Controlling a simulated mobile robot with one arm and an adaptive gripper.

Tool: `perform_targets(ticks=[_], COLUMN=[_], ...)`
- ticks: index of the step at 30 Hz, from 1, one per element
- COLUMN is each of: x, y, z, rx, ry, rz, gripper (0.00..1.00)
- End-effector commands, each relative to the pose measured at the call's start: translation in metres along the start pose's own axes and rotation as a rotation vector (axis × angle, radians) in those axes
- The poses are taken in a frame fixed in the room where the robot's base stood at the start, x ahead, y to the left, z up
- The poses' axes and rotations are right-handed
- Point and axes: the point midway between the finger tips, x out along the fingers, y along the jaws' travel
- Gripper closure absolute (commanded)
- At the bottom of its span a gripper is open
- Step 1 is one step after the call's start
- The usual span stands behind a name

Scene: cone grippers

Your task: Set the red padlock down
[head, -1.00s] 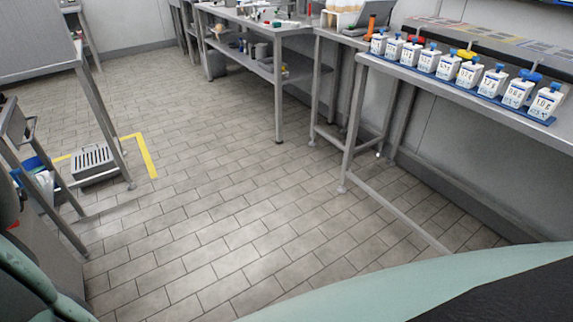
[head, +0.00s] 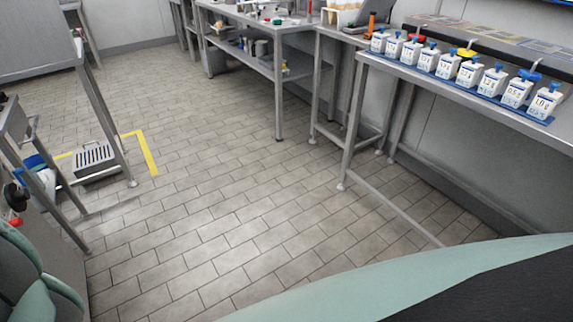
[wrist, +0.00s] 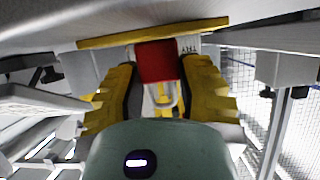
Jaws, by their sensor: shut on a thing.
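The red padlock (wrist: 157,62) is in the wrist view, at the upper middle, with its pale metal shackle pointing toward the camera. My gripper (wrist: 158,70) has its two yellow fingers with dark inner pads on either side of the padlock, shut on its body. A yellow strip and a pale surface lie just beyond the padlock; I cannot tell whether the padlock touches them. In the head view the padlock is not clearly identifiable; a small red patch beside a dark round part shows at the left edge.
A bench at the right carries a blue rack (head: 449,83) of several white bottles with coloured tops. A shelved table (head: 280,40) stands at the back. A grey crate (head: 93,160) sits on the floor at the left, near yellow tape (head: 147,155). The middle floor is clear.

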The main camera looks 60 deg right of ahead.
Motion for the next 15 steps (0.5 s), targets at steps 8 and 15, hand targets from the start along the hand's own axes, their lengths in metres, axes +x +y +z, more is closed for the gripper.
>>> perform_targets(ticks=[8,15], x=[0.0010,0.0007], y=[-0.0002,0.0007], z=[0.0014,0.0016], rx=[-0.001,-0.001], ry=[0.003,0.002], rz=[0.000,0.002], gripper=[1.00,0.45])
